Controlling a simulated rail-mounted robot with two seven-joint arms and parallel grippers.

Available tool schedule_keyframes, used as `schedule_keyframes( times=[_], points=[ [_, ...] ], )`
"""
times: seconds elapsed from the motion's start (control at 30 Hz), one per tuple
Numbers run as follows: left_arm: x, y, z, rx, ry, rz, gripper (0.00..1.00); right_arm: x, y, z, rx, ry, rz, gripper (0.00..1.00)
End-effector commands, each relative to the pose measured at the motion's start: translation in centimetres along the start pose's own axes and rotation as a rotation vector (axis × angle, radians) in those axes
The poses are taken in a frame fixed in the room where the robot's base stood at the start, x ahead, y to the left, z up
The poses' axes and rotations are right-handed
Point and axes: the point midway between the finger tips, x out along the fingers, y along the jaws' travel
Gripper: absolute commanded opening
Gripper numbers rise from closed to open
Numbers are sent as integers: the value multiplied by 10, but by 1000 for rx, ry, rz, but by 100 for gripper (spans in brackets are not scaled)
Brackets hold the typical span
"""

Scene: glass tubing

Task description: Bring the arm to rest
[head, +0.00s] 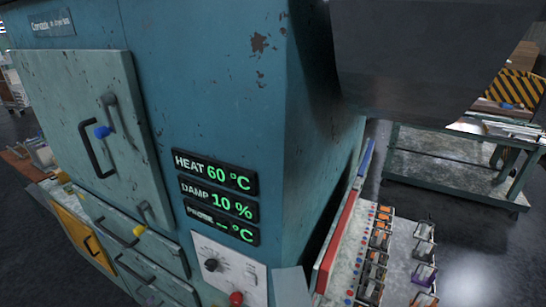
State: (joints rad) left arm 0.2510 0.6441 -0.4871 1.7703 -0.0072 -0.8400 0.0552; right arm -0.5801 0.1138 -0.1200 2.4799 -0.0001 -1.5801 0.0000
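Neither of my grippers shows in the head view, and I see no arm that I can make out for sure. A large worn blue cabinet (225,90) fills the left and middle of the view. Its upper door (75,85) looks shut and has a dark handle (93,150) and a blue-tipped lever (103,131). Its display (215,198) reads HEAT 60 °C, DAMP 10 % and a third line with a dash in °C.
A dark grey bulk (430,60) hangs at the upper right. Below it, a bench surface (400,255) carries several small orange and grey parts. A green-framed cart (450,150) stands behind at the right. Drawers (130,235) and a yellow panel (80,235) are at the lower left.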

Motion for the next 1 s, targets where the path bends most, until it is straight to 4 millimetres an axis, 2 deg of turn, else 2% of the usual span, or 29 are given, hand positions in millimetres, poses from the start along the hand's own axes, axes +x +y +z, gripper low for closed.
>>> schedule_keyframes(
  times=[0.03, 0.1, 0.23, 0.4, 0.53, 0.7, 0.83, 1.0],
  points=[
    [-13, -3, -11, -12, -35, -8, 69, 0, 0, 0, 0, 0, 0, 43],
    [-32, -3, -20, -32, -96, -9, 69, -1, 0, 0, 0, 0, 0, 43],
    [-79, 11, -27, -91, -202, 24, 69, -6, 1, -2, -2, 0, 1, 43],
    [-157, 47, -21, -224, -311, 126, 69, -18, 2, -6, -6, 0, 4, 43],
    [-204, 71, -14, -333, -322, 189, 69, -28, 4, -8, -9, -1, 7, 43],
    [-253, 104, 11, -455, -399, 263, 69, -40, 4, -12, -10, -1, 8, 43],
    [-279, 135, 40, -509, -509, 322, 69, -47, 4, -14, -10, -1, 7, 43],
    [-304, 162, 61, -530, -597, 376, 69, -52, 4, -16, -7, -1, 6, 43]
  ],
)
